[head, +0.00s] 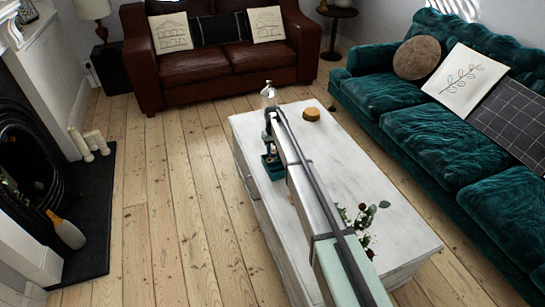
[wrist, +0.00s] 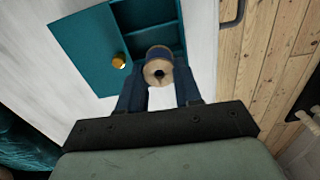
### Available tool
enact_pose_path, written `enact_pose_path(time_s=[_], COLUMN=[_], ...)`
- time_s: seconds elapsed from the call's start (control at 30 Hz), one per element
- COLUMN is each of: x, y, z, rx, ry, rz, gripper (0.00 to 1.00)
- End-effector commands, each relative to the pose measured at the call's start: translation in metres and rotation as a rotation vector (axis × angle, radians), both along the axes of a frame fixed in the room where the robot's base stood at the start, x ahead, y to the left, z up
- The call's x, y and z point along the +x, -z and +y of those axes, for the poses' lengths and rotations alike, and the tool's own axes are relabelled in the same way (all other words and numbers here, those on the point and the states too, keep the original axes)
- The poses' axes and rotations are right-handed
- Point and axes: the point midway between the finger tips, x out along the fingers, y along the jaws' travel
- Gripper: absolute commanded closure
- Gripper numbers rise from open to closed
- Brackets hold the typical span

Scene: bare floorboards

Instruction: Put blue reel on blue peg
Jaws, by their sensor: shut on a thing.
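My gripper (wrist: 160,88) is shut on a reel (wrist: 157,72) with a pale wooden end and a dark centre hole facing the wrist camera. A strip of its bluish side shows beyond that end. In the head view my gripper (head: 268,140) is above the white table, over a small teal box (head: 272,168). The wrist view shows this teal box (wrist: 146,38) with open compartments just beyond the reel, and a flat teal panel with a gold knob (wrist: 119,62) to its left. I cannot make out a blue peg in either view.
The white table (head: 390,225) also holds a round wooden piece (head: 312,114) at the back and a leafy sprig (head: 358,218) nearer the front. A teal sofa (head: 440,140) stands to the right, a brown leather sofa (head: 190,70) behind.

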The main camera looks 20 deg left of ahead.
Motion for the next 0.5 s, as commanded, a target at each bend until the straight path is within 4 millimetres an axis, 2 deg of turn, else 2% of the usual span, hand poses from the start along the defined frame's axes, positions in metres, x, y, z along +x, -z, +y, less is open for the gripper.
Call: enact_pose_path(time_s=[0.13, 0.23, 0.3, 0.5], x=[0.014, 0.018, 0.014, -0.022], y=[-0.011, -0.008, -0.004, -0.002], z=[-0.022, -0.053, -0.080, -0.155], rx=[-0.001, -0.006, -0.009, -0.014], ry=[0.025, 0.053, 0.074, 0.123], rz=[0.001, 0.008, 0.012, 0.023], gripper=[0.95, 0.95, 0.95, 0.95])
